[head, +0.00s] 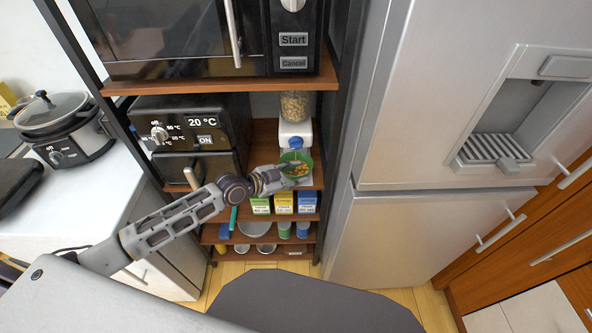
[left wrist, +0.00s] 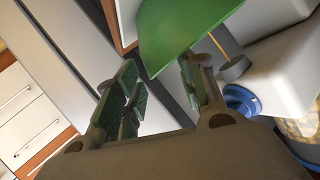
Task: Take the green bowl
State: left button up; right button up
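The green bowl (head: 297,158) sits on the shelf at the foot of a white dispenser, with orange and green bits showing inside it. In the left wrist view the bowl (left wrist: 185,30) is large at the top, its lower edge near the gap between my fingers. My left gripper (head: 287,174) is at the near side of the bowl. In the left wrist view the gripper (left wrist: 158,75) has its fingers spread apart, with nothing clamped between them. Whether a finger touches the bowl I cannot tell. My right gripper is in neither view.
The dispenser (head: 295,132) with a blue knob stands close behind the bowl. Small boxes (head: 284,204) stand on the shelf below. A black oven (head: 190,125) is left, a microwave (head: 170,40) above, and a fridge (head: 425,110) right.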

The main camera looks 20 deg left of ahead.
aim_at(309, 171)
pick_arm(q)
jog(key=shift+x, duration=1.95)
jog(key=shift+d+f, duration=0.1)
jog(key=shift+d, duration=0.2)
jog(key=c, duration=0.8)
jog(key=shift+w, duration=0.1)
grip_shut()
jog(key=shift+r, duration=0.2)
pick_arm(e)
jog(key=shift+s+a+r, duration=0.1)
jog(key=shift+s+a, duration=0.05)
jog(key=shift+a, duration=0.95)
